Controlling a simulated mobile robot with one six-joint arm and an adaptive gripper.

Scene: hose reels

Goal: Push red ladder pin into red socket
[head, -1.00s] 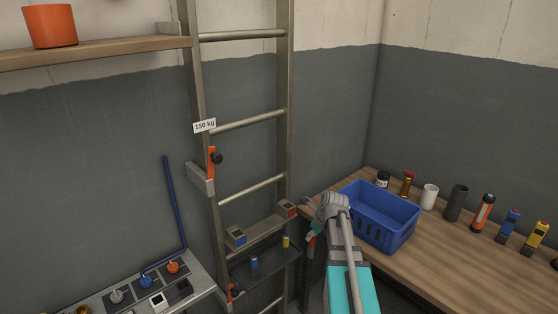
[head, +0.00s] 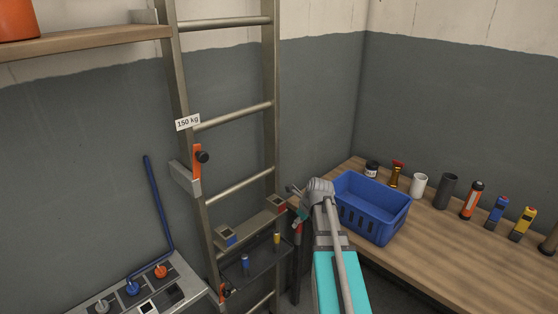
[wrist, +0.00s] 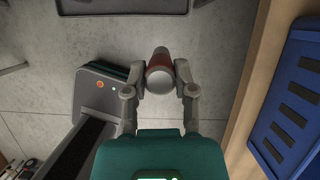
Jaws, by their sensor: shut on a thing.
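My gripper (wrist: 160,84) is shut on the red pin (wrist: 159,62), which shows in the wrist view as a dark red cylinder with a pale grey end between the two fingers. In the head view my wrist covers much of the gripper, and the pin is too small to make out clearly. The red socket (head: 277,204) is at the right end of a step on the metal ladder (head: 270,95). My gripper is close to its right, and I cannot tell the exact gap. The pin appears to be outside the socket.
A blue socket (head: 226,236) is at the step's left end. Below, a dark tray (head: 260,262) holds a blue pin (head: 245,262) and a yellow pin (head: 277,240). A blue bin (head: 372,208) stands on the wooden bench (head: 440,236) at right, close to my arm.

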